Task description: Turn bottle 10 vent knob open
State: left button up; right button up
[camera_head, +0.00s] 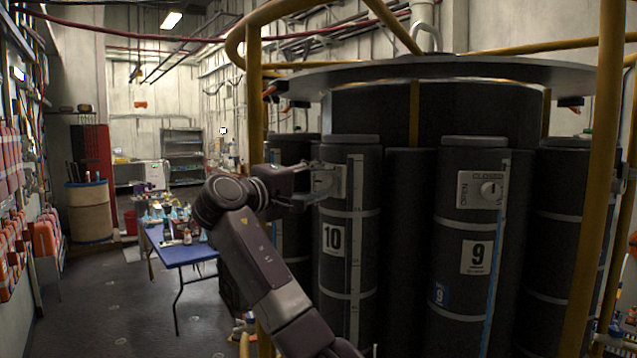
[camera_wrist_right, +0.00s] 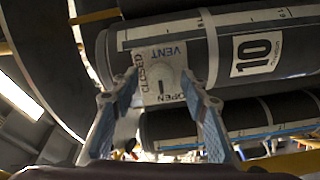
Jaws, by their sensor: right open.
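Bottle 10 (camera_head: 335,285) is a dark upright cylinder in the rack, with a white "10" label that also shows in the wrist view (camera_wrist_right: 257,53). Its white vent plate (camera_wrist_right: 150,58) reads VENT, CLOSED and OPEN. The round pale vent knob (camera_wrist_right: 161,85) sits in the middle of the plate; which way it points is hard to tell. My right gripper (camera_head: 313,183) is at the plate, open. In the wrist view its blue-grey fingers (camera_wrist_right: 161,80) stand on either side of the knob, with gaps between; contact cannot be seen. My left gripper is out of view.
Bottle 9 (camera_head: 455,260) stands to the right, with its own knob plate (camera_head: 482,190). A yellow rail (camera_head: 592,200) runs upright in front of the rack, another at left. A blue table (camera_head: 185,253) with small items stands at left; the floor (camera_head: 105,310) beside it is open.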

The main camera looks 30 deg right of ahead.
jog(key=v, duration=1.1)
jog(key=shift+s+a, duration=0.15)
jog(key=shift+a, duration=0.2)
